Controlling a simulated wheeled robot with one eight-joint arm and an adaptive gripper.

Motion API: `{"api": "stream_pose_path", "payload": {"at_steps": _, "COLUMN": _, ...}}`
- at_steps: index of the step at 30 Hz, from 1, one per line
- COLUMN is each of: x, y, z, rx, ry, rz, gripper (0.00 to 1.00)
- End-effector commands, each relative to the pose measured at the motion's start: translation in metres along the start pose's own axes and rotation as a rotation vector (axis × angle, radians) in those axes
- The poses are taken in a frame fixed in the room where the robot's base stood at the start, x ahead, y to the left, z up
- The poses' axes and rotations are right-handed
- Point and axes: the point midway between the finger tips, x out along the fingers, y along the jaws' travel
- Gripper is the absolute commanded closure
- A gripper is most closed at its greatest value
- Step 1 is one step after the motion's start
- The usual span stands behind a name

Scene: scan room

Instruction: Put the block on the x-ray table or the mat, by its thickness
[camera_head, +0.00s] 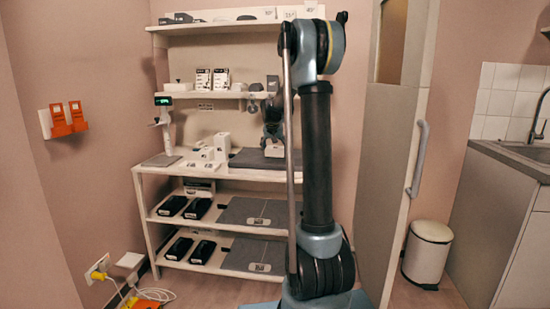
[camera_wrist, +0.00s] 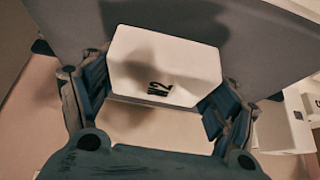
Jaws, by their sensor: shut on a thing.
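A white block (camera_wrist: 165,62) with a dark printed mark, hard to read and ending in what looks like a 2, sits between the two fingers of my gripper (camera_wrist: 155,98). The fingers are shut on its sides. In the head view my gripper (camera_head: 272,130) is over the right part of the rack's worktop, and the white block (camera_head: 274,151) shows just below it, partly behind my arm. A dark grey flat mat (camera_head: 243,158) lies under and beside it. I cannot tell whether the block touches the mat.
Several white boxes (camera_head: 222,142) stand left of the mat. A stand with a green display (camera_head: 163,101) and a flat grey plate (camera_head: 160,160) are farther left. Lower shelves hold black items (camera_head: 197,208) and grey flat panels (camera_head: 254,255). A shelf is above.

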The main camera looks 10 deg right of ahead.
Motion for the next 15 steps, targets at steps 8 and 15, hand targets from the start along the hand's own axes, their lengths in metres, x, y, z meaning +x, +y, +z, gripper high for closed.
{"api": "stream_pose_path", "payload": {"at_steps": 8, "x": 0.025, "y": 0.000, "z": 0.015, "rx": 0.000, "ry": 0.000, "rz": 0.000, "gripper": 0.56}}
{"api": "stream_pose_path", "payload": {"at_steps": 15, "x": 0.025, "y": 0.000, "z": 0.015, "rx": 0.000, "ry": 0.000, "rz": 0.000, "gripper": 0.56}}
